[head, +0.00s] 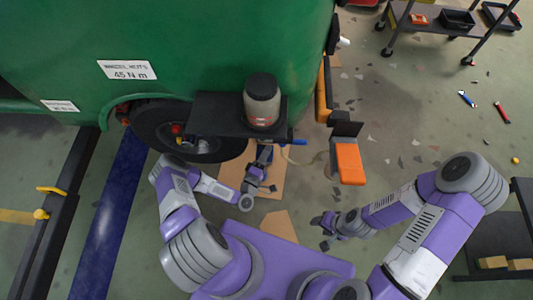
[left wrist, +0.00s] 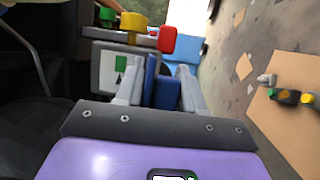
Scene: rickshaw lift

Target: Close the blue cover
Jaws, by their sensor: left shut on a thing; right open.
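My left gripper (head: 264,158) is under the edge of the black shelf on the green vehicle. In the left wrist view its pale fingers (left wrist: 158,84) are shut on a dark blue piece (left wrist: 163,92), which looks like part of the blue cover. A pale box face with a green mark (left wrist: 121,65) is just beyond the fingers, with a yellow knob (left wrist: 133,22) and a red knob (left wrist: 166,39) above it. A bright blue part (head: 296,142) shows beside the shelf in the head view. My right gripper (head: 322,228) is open and empty over the floor.
The green vehicle (head: 190,45) fills the upper left, with a wheel (head: 155,130) below it. A dark jar (head: 262,100) stands on the black shelf (head: 215,115). An orange block (head: 349,163) juts out right of it. A cart (head: 440,25) stands at upper right.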

